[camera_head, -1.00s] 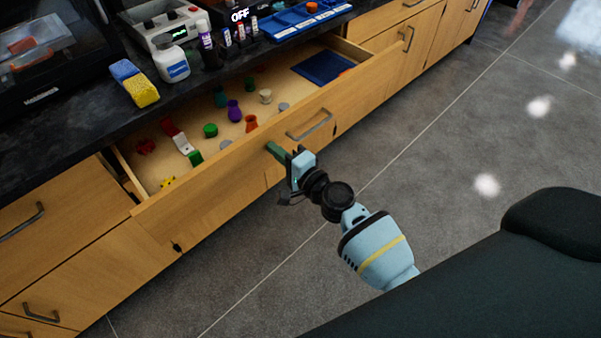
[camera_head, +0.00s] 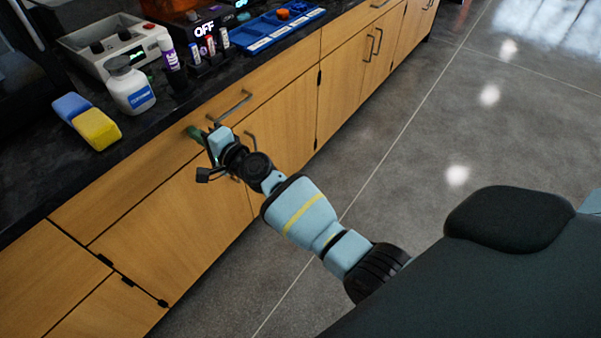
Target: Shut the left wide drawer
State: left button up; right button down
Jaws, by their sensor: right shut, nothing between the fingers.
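The left wide drawer (camera_head: 140,178) is a light wood front under the dark counter. Its front looks flush with the cabinet, and its inside is out of sight. Its grey bar handle (camera_head: 229,107) is just beyond my right gripper (camera_head: 196,133). My right gripper is shut and empty, with its greenish fingertips at the drawer front, left of the handle. Whether they touch the wood is hard to tell. My left gripper is out of view.
The dark counter (camera_head: 30,195) holds a sponge pair (camera_head: 88,120), a white bottle (camera_head: 130,88), glue sticks (camera_head: 172,60) and a blue tray (camera_head: 262,32). Cabinet doors (camera_head: 285,125) lie below. The grey floor (camera_head: 420,150) at right is clear.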

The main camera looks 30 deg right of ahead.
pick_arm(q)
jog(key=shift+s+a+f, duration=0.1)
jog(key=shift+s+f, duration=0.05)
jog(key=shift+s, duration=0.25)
pick_arm(e)
jog(key=shift+w+a+r, duration=0.1)
jog(key=shift+w+r, duration=0.25)
jog(key=shift+r, duration=0.1)
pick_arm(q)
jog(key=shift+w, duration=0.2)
